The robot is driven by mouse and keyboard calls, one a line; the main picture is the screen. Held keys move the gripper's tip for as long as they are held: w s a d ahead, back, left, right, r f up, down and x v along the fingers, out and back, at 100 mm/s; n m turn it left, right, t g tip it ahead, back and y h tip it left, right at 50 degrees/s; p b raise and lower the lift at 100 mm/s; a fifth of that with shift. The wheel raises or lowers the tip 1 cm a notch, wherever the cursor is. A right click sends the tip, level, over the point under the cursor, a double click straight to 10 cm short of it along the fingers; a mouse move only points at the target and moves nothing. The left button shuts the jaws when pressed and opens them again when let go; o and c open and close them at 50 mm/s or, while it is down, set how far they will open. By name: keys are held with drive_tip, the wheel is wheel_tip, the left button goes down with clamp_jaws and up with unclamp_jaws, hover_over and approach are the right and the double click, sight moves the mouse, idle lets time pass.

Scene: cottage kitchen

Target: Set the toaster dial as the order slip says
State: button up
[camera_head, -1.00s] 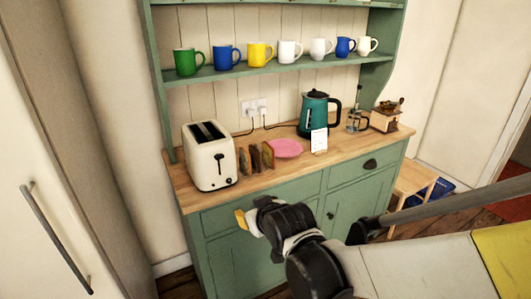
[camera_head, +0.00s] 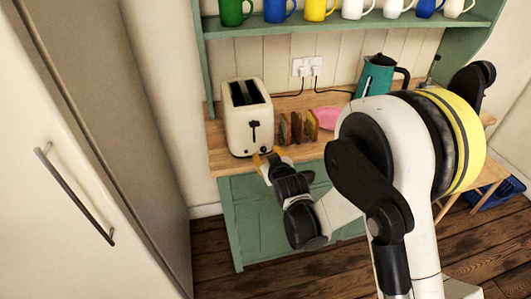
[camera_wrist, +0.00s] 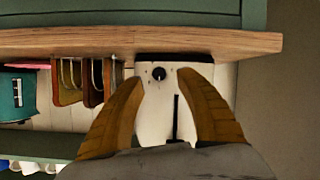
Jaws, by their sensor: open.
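The cream toaster (camera_head: 246,128) stands upright at the left end of the wooden counter, its lever side facing me. The wrist view is upside down and shows the toaster front (camera_wrist: 155,120) with a dark round dial (camera_wrist: 158,73) and a black lever slot. My gripper (camera_head: 264,160) is low in front of the toaster, near the counter edge. In the wrist view its two tan fingers are open, with the dial between their tips. I cannot tell how far the tips are from the dial or read its setting. The order slip is not visible in the head view.
Toast slices in a rack (camera_head: 296,127) stand just right of the toaster. A pink plate (camera_head: 328,116) and a teal kettle (camera_head: 374,77) are further right, partly behind my arm. Mugs line the shelf above. A tall cabinet door (camera_head: 60,150) is at the left.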

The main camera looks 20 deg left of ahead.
sight(264, 150)
drive_tip(key=shift+x, duration=1.7)
drive_tip(key=shift+c, duration=0.5)
drive_tip(key=shift+d, duration=0.1)
clamp_jaws()
